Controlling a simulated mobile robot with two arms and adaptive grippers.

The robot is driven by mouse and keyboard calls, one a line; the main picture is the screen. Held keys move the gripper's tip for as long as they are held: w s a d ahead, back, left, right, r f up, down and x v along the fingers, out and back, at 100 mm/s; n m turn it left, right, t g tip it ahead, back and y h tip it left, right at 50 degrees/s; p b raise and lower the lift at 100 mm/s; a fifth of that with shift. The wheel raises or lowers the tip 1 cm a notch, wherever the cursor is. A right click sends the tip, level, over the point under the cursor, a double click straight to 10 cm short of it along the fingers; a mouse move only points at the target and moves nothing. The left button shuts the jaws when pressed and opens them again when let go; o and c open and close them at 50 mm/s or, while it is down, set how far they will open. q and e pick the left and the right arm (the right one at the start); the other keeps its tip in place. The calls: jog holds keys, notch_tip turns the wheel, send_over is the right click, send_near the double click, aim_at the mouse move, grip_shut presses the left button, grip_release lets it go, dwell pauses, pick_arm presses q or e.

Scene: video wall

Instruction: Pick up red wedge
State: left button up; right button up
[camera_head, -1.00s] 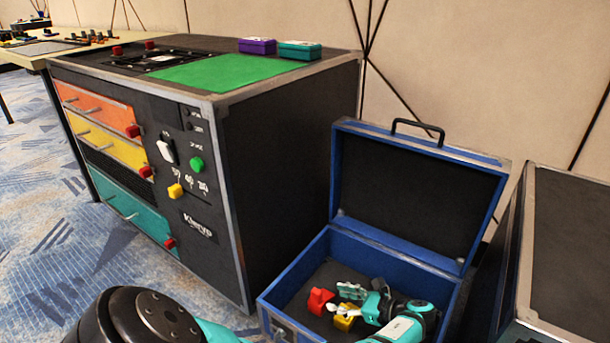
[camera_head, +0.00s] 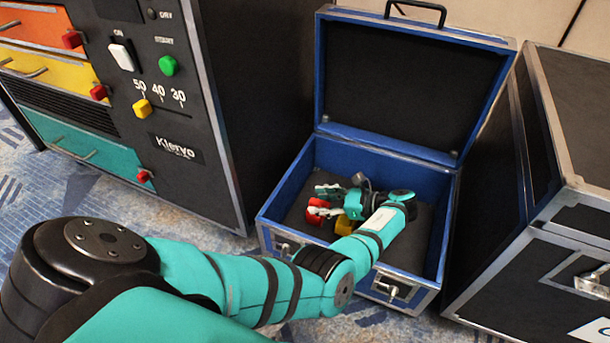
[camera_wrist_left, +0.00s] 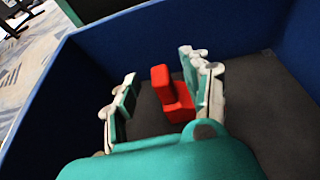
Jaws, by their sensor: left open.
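The red wedge (camera_head: 316,211) lies on the dark floor of the open blue case (camera_head: 296,182). My left gripper (camera_head: 323,200) reaches down into the case and is open around the wedge. The left wrist view shows the red wedge (camera_wrist_left: 172,96) between the two fingers of the left gripper (camera_wrist_left: 158,76), nearer the right-hand finger. A yellow piece (camera_head: 344,225) sits just right of the wedge in the head view, partly hidden by my arm. My right gripper is out of view.
The case's blue walls rise around the gripper, and its lid (camera_head: 405,85) stands open behind. A black cabinet (camera_head: 215,110) with coloured drawers and buttons stands left. A dark metal-edged case (camera_head: 540,275) stands close on the right.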

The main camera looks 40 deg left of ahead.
pick_arm(q)
jog(key=shift+c, duration=0.3)
grip_shut()
dwell(0.3)
